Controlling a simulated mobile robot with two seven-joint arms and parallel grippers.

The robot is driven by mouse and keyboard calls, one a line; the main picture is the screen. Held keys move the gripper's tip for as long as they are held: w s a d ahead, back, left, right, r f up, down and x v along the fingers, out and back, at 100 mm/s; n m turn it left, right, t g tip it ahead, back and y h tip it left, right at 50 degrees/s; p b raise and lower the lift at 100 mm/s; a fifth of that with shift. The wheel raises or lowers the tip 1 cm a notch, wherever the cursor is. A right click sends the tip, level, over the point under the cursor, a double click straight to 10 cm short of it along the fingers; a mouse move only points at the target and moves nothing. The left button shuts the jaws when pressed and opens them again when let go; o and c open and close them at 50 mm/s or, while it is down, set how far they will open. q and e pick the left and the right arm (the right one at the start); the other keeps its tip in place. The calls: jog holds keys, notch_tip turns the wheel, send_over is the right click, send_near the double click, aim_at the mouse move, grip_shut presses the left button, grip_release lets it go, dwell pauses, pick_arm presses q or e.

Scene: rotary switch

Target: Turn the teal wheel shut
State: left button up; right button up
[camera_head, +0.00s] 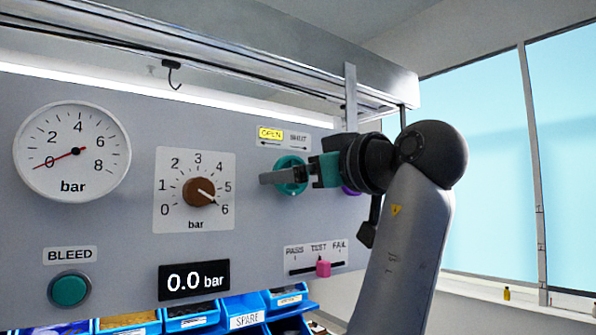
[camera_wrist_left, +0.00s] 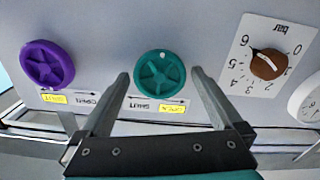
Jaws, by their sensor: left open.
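The teal wheel (camera_head: 290,186) is on the grey panel under a sign whose yellow-lit side reads OPEN and other side SHUT. My left gripper (camera_head: 268,179) is in front of it and hides part of it in the head view. In the left wrist view, which is upside down, the teal wheel (camera_wrist_left: 160,78) shows whole between the fingertips of my open left gripper (camera_wrist_left: 160,75). The fingers hold nothing; whether they touch the rim I cannot tell. My right gripper is not in view.
A purple wheel (camera_wrist_left: 47,64) is beside the teal one, mostly hidden by my arm in the head view. A brown knob (camera_head: 199,191), a gauge (camera_head: 72,150), a pink slider (camera_head: 323,268) and a green button (camera_head: 70,290) share the panel. Blue bins (camera_head: 245,305) stand below.

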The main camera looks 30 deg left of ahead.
pick_arm(q)
jog(key=shift+c, duration=0.2)
jog(key=c, duration=1.2)
